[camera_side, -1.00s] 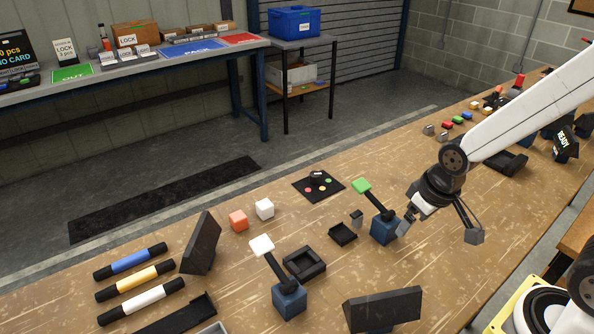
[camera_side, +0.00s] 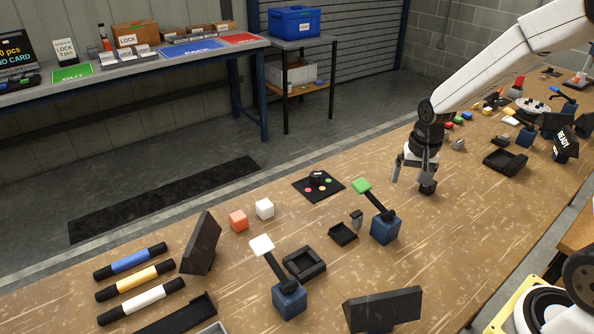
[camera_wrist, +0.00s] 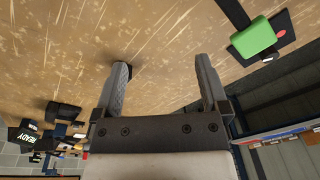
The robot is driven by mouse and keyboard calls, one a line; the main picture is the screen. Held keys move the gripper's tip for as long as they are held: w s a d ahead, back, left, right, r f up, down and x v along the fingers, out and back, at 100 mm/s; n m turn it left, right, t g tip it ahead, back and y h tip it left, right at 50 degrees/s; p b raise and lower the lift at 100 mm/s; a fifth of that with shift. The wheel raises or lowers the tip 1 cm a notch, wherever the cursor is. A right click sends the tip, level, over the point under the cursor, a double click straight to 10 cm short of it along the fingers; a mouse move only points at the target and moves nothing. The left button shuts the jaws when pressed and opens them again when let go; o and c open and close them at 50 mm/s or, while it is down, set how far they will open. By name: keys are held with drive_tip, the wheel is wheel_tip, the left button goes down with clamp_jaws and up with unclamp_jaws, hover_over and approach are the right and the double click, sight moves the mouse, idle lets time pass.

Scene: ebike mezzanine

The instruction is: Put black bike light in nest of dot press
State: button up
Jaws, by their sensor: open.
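My gripper (camera_side: 411,179) hangs low over the bench, fingers apart, nothing between them; it also shows in the wrist view (camera_wrist: 166,76). A small dark piece (camera_side: 428,188), perhaps the black bike light, is at one fingertip; in the wrist view it is mostly hidden behind the left finger. Two lever presses on blue bases stand left of my gripper: one with a green pad (camera_side: 361,186), one with a white pad (camera_side: 261,245). Black open nests (camera_side: 343,234) (camera_side: 304,264) lie beside them. I cannot tell which is the dot press.
A black mat with coloured dots (camera_side: 300,184) bears a small black piece (camera_side: 317,175). Orange (camera_side: 238,220) and white (camera_side: 265,209) cubes stand left of it. A black tray (camera_side: 505,162) and a READY sign (camera_side: 563,141) are at right. Bench around my gripper is mostly clear.

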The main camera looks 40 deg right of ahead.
drive_tip(key=w+d+f+m, duration=0.1)
drive_tip(key=d+m, duration=0.2)
drive_tip(key=d, duration=0.2)
drive_tip(key=w+d+f+m+g, duration=0.1)
drive_tip(key=d+m, duration=0.2)
drive_tip(key=d, duration=0.3)
drive_tip(key=w+d+f+m, duration=0.1)
drive_tip(key=d+m, duration=0.2)
drive_tip(key=d, duration=0.2)
drive_tip(key=shift+w+d+f, duration=0.15)
drive_tip(key=shift+d+f, duration=0.1)
drive_tip(key=shift+f, duration=3.95)
clamp_jaws()
drive_tip(key=shift+r, duration=0.2)
